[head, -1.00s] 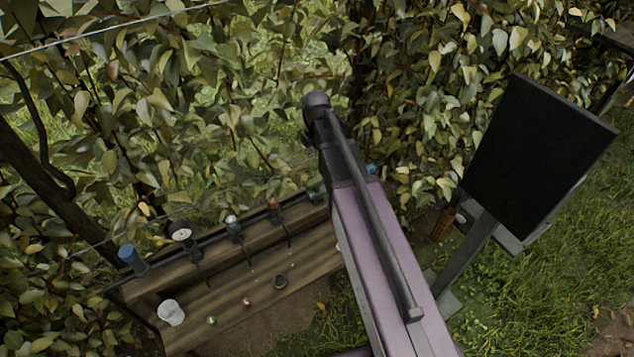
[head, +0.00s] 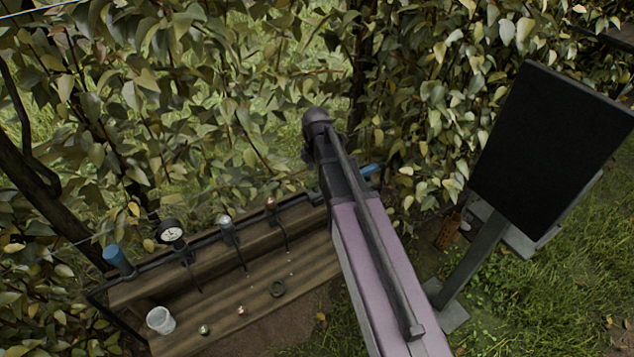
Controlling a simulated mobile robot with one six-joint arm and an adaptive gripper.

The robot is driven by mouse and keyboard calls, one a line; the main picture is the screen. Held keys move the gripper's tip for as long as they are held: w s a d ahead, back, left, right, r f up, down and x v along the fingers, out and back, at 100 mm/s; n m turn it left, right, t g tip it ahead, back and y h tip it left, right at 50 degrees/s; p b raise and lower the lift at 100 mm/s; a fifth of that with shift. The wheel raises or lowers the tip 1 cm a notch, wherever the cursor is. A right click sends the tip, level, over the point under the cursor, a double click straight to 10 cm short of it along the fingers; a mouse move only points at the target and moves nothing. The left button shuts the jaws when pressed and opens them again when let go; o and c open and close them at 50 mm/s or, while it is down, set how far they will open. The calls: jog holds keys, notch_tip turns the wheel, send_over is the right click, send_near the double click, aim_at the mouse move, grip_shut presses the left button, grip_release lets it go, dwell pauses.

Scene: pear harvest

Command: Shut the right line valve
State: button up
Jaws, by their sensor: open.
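A dark pipe line (head: 195,238) runs along the back of a wooden bench. A blue part (head: 369,171) shows at its right end, just right of my arm and partly hidden by it; I cannot tell whether it is the right line valve's handle or how it is turned. Another blue fitting (head: 118,260) stands at the left end. Between them are a round white-faced gauge (head: 171,232), a silver-topped fitting (head: 226,225) and a copper-topped fitting (head: 271,206). My arm reaches over the bench's right end. My gripper is hidden beyond its dark joint.
Leafy growth fills the back. Grass lies at right.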

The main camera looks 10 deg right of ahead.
aim_at(316, 181)
jog(key=shift+f+b, duration=1.05)
jog(key=shift+f, duration=0.3)
grip_shut()
